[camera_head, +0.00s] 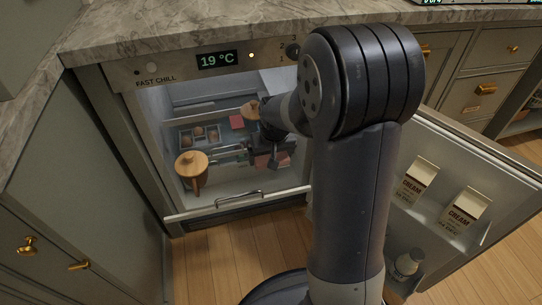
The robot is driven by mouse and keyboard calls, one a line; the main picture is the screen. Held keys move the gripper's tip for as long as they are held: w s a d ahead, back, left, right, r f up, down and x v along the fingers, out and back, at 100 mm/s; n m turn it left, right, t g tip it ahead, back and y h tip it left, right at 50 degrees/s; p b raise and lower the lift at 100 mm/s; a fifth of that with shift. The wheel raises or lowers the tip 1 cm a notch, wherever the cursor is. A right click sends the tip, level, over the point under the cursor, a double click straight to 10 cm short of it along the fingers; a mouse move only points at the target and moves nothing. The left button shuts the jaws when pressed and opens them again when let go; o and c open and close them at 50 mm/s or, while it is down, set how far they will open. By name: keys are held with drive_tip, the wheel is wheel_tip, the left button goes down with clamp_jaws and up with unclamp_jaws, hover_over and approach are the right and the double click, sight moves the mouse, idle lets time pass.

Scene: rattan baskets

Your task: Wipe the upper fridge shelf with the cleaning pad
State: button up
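The fridge (150,120) stands open under the counter. Inside, a pale shelf surface (228,184) shows at the front, but I cannot clearly separate the shelf levels. My gripper (232,154) reaches into the fridge from the right, above the shelf contents. It is dark and small here, so its finger gap and any contact with a shelf are unclear. A reddish flat piece (236,122) lies behind the gripper, and another reddish patch (262,161) shows beside and below it. I cannot tell whether either is the cleaning pad.
A tray of eggs (199,134) sits behind.

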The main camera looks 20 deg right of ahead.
drive_tip(key=shift+r+p, duration=0.85)
drive_tip(key=shift+r, duration=0.45)
